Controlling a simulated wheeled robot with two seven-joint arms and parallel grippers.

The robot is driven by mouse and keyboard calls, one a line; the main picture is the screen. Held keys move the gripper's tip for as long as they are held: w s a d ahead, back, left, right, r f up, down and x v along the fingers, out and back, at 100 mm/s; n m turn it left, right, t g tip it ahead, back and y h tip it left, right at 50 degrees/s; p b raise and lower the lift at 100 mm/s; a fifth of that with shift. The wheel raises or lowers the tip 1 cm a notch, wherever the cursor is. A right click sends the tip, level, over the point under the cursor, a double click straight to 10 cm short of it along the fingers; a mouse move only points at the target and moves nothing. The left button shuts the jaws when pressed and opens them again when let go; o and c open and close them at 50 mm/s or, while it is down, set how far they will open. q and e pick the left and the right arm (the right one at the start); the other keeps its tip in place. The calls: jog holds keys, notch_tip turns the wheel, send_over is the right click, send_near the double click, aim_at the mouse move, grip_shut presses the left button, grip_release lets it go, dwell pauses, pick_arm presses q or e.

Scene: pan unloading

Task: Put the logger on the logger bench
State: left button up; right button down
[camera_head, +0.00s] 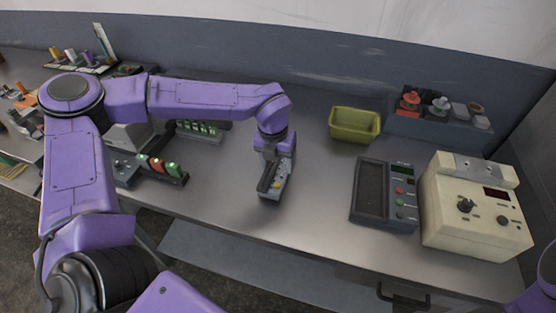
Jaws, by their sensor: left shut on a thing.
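My left gripper (274,163) points down over the middle of the workbench and is shut on a small grey handheld device with light and yellow keys, which looks like the logger (275,188). The gripper covers its upper part. I cannot tell whether its lower end touches the worktop. To its right lies a dark unit (371,190) with a long recess, a small display and red and green buttons; it may be the logger bench, but no readable label confirms this. My right gripper is out of view.
A cream instrument (470,220) with a knob stands right of the dark unit. A yellow-green bin (355,125) and a grey rack (420,129) with red and grey parts stand behind. Racks with lit modules (160,167) lie left. The worktop between logger and dark unit is clear.

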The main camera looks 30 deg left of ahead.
aim_at(274, 167)
pick_arm(q)
jog(key=shift+f, duration=0.4)
jog(key=shift+w+f, duration=0.1)
jog(key=shift+w, duration=0.15)
jog(key=o, duration=1.4)
jog(key=shift+o, duration=0.3)
jog(key=shift+s, duration=0.1)
notch_tip(274, 167, up, 12)
jog(key=s+b, duration=0.1)
jog(key=shift+a+b, duration=0.2)
jog(key=shift+b, duration=0.1)
jog(key=shift+s, duration=0.1)
